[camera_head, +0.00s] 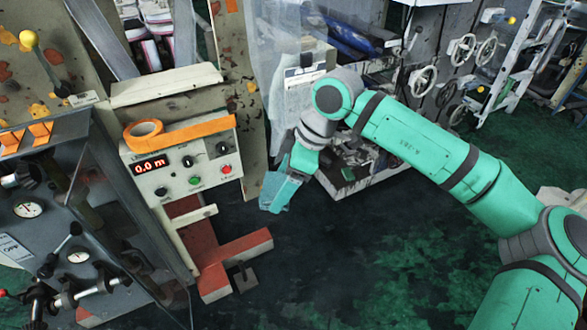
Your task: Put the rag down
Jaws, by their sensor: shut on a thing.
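My gripper (291,181) is in the middle of the head view, at the end of my green arm, which reaches in from the right. It is shut on the light blue rag (274,192), which hangs below the jaws above the dark green floor. The rag is just right of the red and cream metal feet of the machine and apart from the control box. The fingertips are partly hidden by the rag and the wrist.
Gauges and levers fill the lower left. A cluttered low tray (345,189) and handwheels (462,48) lie behind my arm. The floor (340,265) in front is clear.

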